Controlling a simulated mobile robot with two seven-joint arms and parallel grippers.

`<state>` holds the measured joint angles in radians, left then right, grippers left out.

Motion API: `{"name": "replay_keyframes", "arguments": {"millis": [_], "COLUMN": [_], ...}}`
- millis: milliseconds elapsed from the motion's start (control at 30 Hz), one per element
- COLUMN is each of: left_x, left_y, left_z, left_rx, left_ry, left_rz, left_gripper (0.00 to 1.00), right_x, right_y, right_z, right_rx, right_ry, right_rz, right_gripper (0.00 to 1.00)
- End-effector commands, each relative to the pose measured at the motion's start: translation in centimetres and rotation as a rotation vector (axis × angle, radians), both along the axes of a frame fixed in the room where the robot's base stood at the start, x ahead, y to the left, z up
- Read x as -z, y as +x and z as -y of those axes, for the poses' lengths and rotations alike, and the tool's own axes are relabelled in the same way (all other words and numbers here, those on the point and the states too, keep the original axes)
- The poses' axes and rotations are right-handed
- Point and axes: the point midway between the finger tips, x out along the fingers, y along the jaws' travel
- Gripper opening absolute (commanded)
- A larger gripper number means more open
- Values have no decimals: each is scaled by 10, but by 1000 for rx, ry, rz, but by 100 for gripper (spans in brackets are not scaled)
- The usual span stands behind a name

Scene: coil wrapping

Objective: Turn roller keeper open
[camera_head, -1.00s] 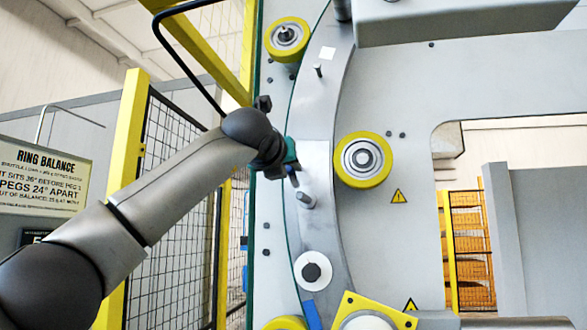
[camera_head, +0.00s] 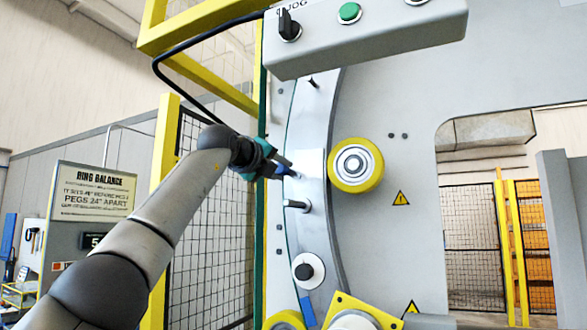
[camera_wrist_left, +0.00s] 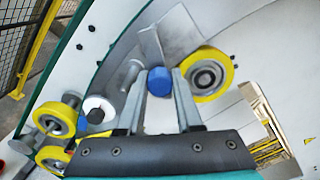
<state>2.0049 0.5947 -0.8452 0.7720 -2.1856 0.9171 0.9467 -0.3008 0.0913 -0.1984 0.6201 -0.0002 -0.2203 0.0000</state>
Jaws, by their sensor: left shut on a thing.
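My left gripper (camera_head: 284,171) reaches in from the left to the curved metal ring (camera_head: 309,150), beside a yellow roller (camera_head: 340,177). In the left wrist view, the left gripper (camera_wrist_left: 158,84) is shut on a small blue knob (camera_wrist_left: 159,79); a bit of blue also shows at its fingertips in the head view. Grey metal plates (camera_wrist_left: 178,35) stand just beyond the knob. I cannot tell for sure which part is the roller keeper. The yellow roller is right of the fingers in the left wrist view (camera_wrist_left: 225,76). My right gripper is not in view.
A grey peg (camera_head: 296,204) and a white disc with a black centre (camera_head: 308,285) lie below on the ring. A grey button box (camera_head: 400,37) hangs above.

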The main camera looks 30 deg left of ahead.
Motion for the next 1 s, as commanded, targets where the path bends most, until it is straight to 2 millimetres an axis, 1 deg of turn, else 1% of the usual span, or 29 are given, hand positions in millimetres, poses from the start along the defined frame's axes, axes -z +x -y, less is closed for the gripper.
{"name": "replay_keyframes", "arguments": {"millis": [33, 333, 700, 1000], "left_x": [-4, -17, -31, -36], "left_y": [0, 0, 0, 0], "left_z": [4, 7, 6, 5], "left_rx": [6, 7, 5, 5], "left_ry": [-43, -329, -633, -772], "left_rz": [3, 5, 7, 8], "left_gripper": [0, 0, 0, 0], "right_x": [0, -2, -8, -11], "right_y": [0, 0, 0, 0], "right_z": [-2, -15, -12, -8], "right_rx": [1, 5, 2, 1], "right_ry": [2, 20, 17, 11], "right_rz": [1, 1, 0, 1], "right_gripper": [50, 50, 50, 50]}}
